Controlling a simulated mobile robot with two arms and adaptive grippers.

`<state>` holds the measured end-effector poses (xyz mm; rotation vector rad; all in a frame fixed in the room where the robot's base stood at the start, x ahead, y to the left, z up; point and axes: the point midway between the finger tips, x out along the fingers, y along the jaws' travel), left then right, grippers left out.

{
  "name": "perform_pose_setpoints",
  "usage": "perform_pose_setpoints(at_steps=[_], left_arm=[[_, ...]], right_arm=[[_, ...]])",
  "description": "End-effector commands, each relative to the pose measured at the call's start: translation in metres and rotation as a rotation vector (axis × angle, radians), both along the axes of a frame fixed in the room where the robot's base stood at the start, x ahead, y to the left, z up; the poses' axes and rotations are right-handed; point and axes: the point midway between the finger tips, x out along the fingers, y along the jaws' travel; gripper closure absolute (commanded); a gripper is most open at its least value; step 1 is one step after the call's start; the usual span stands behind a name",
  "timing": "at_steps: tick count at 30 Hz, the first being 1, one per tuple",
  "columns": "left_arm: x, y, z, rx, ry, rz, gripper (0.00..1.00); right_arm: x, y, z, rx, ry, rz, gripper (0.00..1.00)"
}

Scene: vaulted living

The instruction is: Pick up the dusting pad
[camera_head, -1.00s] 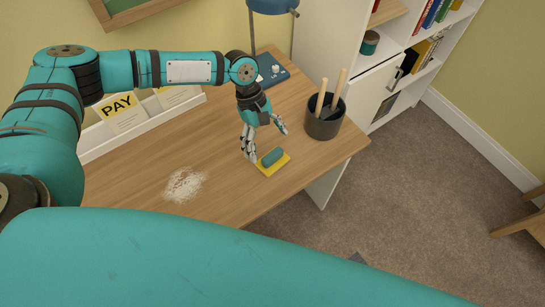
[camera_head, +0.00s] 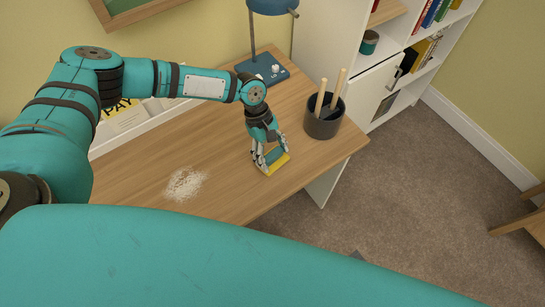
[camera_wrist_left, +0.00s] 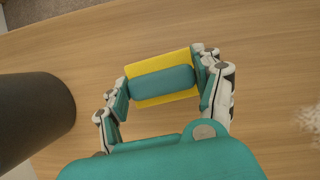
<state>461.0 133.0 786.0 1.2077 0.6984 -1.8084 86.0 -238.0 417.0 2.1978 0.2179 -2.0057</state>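The dusting pad is a yellow slab (camera_head: 279,165) with a rounded teal handle (camera_wrist_left: 162,82), lying on the wooden desk (camera_head: 215,160) near its front right edge. My left gripper (camera_head: 270,162) is down over the pad, fingers spread to either side of it. In the left wrist view the fingers (camera_wrist_left: 163,84) stand at the two ends of the handle, close to the pad's edges; whether they press on it cannot be told. In the head view my fingers hide part of the pad. My right gripper is out of view.
A dark cup (camera_head: 324,118) with two wooden handles stands just right of my gripper. A pale powder patch (camera_head: 185,184) lies to the left on the desk. A blue lamp (camera_head: 262,68) and a white paper rack (camera_head: 135,128) stand behind. The desk's middle is clear.

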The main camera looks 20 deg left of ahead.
Motion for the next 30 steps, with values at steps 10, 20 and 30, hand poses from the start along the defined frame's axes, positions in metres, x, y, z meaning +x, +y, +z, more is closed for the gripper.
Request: perform_pose_setpoints(at_steps=[10,20,30], left_arm=[[0.000,0.000,0.000,0.000,-0.001,0.000,0.67],[0.001,0.000,0.014,-0.001,-0.002,-0.001,0.67],[-0.030,0.027,0.037,0.001,0.003,0.002,0.67]], right_arm=[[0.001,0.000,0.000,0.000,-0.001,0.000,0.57],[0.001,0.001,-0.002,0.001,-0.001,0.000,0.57],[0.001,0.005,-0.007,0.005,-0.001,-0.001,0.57]])
